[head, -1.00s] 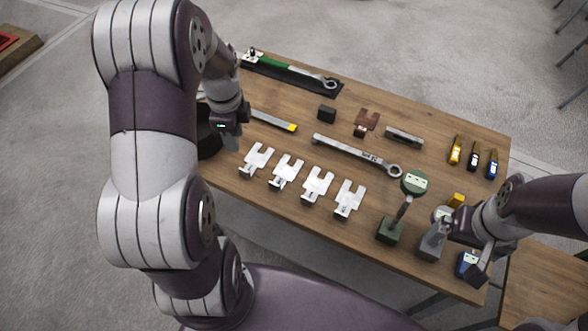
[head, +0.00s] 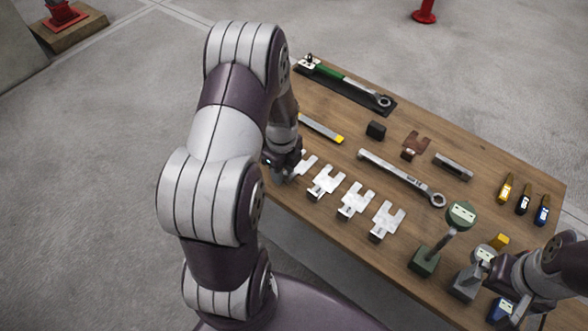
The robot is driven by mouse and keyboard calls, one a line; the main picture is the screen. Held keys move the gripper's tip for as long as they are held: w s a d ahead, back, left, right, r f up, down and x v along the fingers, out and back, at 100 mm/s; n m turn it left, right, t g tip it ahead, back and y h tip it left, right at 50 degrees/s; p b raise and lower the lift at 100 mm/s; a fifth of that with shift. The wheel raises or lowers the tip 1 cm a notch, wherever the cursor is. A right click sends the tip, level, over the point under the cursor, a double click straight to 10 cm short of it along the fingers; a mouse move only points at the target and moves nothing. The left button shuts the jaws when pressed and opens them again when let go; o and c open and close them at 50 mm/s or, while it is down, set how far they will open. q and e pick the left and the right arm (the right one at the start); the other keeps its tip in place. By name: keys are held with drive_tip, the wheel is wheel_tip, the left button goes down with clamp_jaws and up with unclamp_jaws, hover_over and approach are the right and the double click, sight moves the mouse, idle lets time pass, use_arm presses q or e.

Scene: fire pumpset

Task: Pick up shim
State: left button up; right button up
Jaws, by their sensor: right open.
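Several pale slotted shims stand in a row along the near side of the wooden table (head: 460,230). In the head view the leftmost shim (head: 307,161) is partly hidden by my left gripper. The others are the second shim (head: 326,184), the third shim (head: 355,203) and the rightmost shim (head: 386,222). My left gripper (head: 279,175) points down right beside the leftmost shim; I cannot tell whether it touches it or how its fingers stand. My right gripper (head: 512,302) is open at the lower right, near a grey-based tool.
A brown slotted plate (head: 415,145), a black block (head: 376,130) and a long wrench (head: 400,177) lie behind the shims. A torque wrench (head: 345,85) lies at the back left.

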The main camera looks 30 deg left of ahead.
use_arm(q)
clamp_jaws()
drive_tip(key=shift+r, duration=0.2)
